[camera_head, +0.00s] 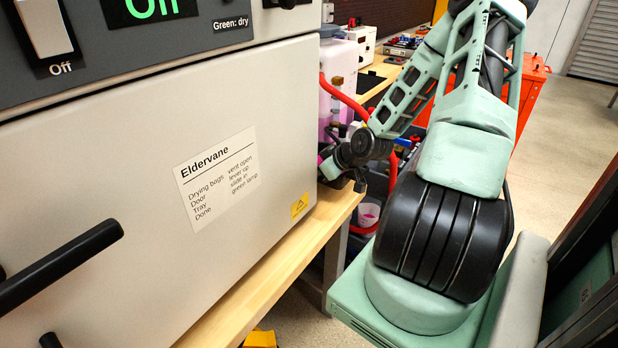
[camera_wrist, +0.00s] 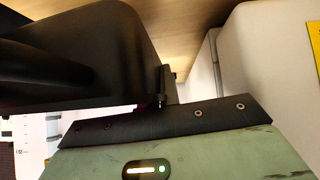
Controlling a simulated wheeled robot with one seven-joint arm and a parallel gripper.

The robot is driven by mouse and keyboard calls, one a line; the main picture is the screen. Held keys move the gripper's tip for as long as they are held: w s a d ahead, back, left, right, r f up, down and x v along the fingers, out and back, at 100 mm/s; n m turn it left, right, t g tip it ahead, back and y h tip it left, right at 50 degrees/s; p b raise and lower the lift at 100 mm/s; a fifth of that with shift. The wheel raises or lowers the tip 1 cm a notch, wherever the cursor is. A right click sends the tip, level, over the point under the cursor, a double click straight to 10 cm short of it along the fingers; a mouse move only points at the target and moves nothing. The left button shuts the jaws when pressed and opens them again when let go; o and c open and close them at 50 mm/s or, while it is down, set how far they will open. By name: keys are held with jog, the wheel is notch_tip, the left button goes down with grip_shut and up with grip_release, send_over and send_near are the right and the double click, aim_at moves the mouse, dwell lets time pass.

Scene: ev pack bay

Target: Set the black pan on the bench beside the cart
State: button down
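A large black form with a rounded corner, which looks like the black pan (camera_wrist: 115,50), fills the upper left of the wrist view. It lies right against the dark front plate of my gripper (camera_wrist: 163,103). My gripper's green body shows below it. The fingertips are hidden or lost in the black, so I cannot tell whether they are shut on the pan. In the head view, the dark end of my arm, with my gripper (camera_head: 333,167), reaches behind the right edge of the oven. The pan cannot be made out there. The wooden bench (camera_head: 285,275) runs under the oven.
The pale oven (camera_head: 265,110) with a black handle (camera_head: 60,265) fills the left and stands close to my arm. A red hose (camera_head: 345,98) curves past my gripper. A dark grey cart (camera_head: 383,190) appears partly hidden behind my arm. An orange cabinet (camera_head: 530,90) stands behind.

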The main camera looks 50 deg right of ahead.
jog(key=w, duration=0.3)
jog(key=shift+f, duration=1.75)
jog(key=c, duration=1.6)
grip_release()
jog(key=shift+c, duration=0.2)
jog(key=p+v, duration=0.1)
jog(key=v, duration=1.1)
